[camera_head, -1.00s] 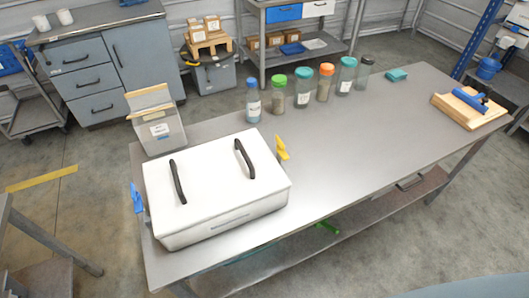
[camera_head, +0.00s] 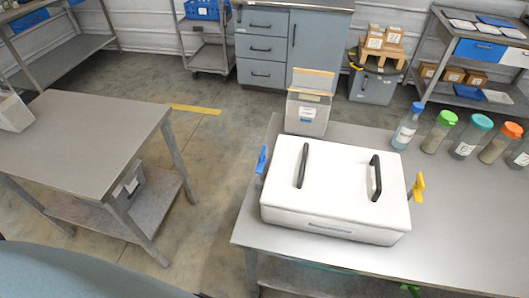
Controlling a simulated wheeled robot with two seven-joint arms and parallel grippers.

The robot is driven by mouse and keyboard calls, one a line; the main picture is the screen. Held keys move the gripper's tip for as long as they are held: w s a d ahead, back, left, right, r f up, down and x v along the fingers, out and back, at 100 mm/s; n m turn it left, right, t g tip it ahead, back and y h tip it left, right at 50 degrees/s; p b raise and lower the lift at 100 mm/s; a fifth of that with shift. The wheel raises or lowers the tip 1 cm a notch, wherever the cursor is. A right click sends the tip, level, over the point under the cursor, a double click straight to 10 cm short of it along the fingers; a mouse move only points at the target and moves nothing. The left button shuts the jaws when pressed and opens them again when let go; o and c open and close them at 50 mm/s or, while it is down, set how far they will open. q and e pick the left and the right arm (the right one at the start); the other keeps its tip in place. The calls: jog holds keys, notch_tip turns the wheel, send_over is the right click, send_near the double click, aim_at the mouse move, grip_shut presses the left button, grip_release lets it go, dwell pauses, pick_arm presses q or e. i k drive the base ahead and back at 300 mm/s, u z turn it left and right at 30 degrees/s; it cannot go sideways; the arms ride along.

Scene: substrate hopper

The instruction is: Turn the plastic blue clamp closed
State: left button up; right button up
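The blue clamp (camera_head: 262,160) is on the left side of a white hopper box (camera_head: 333,208) with a white lid and two black handles. The clamp stands upright against the box's side; I cannot tell whether it is latched. A yellow clamp (camera_head: 417,187) is on the box's right side and tilts outward a little. The box sits on the left end of a grey metal table (camera_head: 470,235). Neither of my grippers shows in the head view.
A clear bin with a wooden lid (camera_head: 307,112) stands behind the box. Several capped jars, one blue-topped (camera_head: 407,126), stand at the back right. A second grey table (camera_head: 85,140) is at left, with open floor (camera_head: 205,215) between the tables.

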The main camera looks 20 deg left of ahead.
aim_at(262, 158)
jog(key=z, duration=0.55)
jog(key=k, duration=1.25)
jog(key=u, duration=0.6)
jog(key=i, duration=1.05)
jog(key=u, duration=0.8)
